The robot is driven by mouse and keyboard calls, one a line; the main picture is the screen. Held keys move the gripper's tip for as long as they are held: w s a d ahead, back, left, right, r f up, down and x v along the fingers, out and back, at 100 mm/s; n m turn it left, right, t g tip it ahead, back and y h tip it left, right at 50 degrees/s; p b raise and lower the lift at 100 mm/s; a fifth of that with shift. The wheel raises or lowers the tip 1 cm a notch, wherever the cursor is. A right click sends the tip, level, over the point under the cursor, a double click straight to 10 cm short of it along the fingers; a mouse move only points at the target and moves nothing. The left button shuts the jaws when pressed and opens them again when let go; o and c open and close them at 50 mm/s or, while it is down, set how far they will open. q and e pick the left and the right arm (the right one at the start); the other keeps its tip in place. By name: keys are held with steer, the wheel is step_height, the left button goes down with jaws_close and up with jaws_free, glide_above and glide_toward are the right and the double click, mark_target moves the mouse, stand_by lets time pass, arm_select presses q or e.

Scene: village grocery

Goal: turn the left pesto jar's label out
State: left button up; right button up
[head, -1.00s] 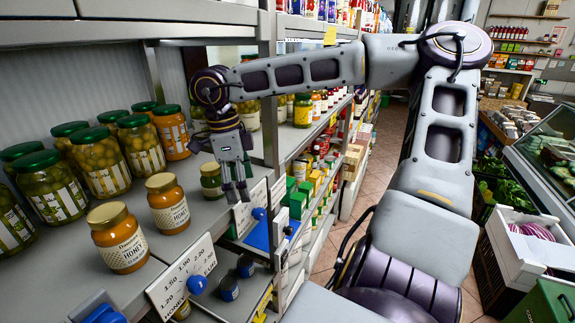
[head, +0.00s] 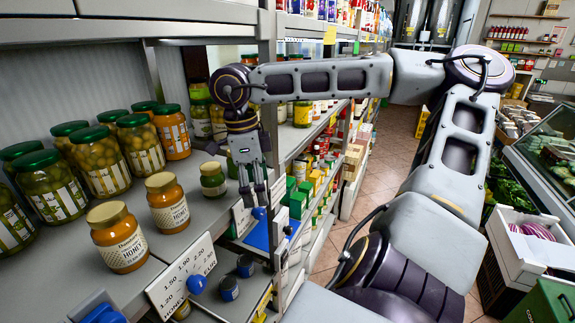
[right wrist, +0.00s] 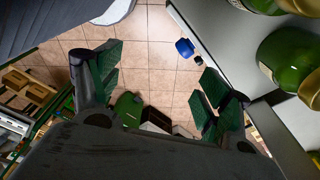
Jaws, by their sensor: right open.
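A small jar with dark green contents and a green lid (head: 212,180), which looks like the pesto jar, stands upright on the shelf near its front edge in the head view. A pale label patch shows low on its side; its print is too small to read. My right gripper (head: 254,198) points down just right of the jar, beyond the shelf edge, open and apart from it. In the right wrist view the right gripper (right wrist: 155,95) has its green-padded fingers wide apart with only floor between them. My left gripper is not in view.
Two honey jars (head: 120,236) stand left of the small jar, with large pickle jars (head: 98,160) behind. A price-label strip (head: 182,276) runs along the shelf front. In the right wrist view, green jars (right wrist: 290,58) stand on the shelf (right wrist: 225,40) at right.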

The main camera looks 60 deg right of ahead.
steer(key=s+r+b, duration=0.5)
steer(key=s+b, duration=0.3)
steer(key=b, duration=0.2)
steer(key=shift+s+n, duration=0.15)
steer(key=shift+n, duration=0.25)
stand_by(1.5)
steer(key=shift+r, duration=0.1)
stand_by(0.4)
stand_by(0.4)
